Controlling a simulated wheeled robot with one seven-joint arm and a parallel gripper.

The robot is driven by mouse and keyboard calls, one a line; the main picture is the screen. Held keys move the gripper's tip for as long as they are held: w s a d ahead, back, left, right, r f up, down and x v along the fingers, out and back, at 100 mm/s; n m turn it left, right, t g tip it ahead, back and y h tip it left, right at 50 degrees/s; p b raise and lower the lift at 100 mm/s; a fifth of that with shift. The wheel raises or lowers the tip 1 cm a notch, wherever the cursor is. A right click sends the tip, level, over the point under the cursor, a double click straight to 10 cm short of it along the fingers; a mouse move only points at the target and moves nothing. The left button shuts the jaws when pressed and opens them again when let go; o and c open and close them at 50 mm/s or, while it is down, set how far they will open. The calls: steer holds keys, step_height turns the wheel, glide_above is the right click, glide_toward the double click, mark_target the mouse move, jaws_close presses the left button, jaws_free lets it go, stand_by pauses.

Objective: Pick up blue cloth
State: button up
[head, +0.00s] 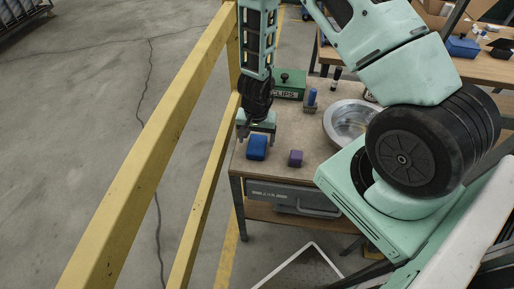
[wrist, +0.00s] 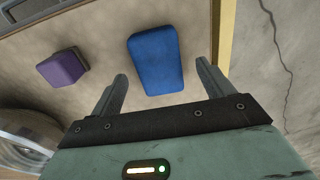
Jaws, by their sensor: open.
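The blue cloth (head: 257,147) is a folded block lying on the wooden table near its front left corner. It also shows in the wrist view (wrist: 156,60), ahead of the fingers and roughly between their lines. My gripper (head: 257,128) is open and empty, right behind the cloth in the head view. In the wrist view its two fingers (wrist: 163,82) are spread, with the near end of the cloth close to the space between their tips. I cannot tell how far above the table the fingertips are.
A small purple block (head: 296,158) lies right of the cloth. A round metal basin (head: 349,121), a brush (head: 311,100) and a green box (head: 290,85) stand farther back. A yellow railing (head: 150,145) runs along the table's left side. A grey drawer (head: 290,195) hangs below the front edge.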

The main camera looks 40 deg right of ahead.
mark_target(257, 144)
steer(key=shift+f, duration=1.5)
steer(key=shift+s, duration=0.1)
steer(key=c, duration=1.1)
steer(key=shift+o, duration=0.2)
step_height(257, 144, up, 10)
steer(key=p, duration=0.2)
steer(key=shift+p, duration=0.35)
steer(key=shift+o, duration=0.5)
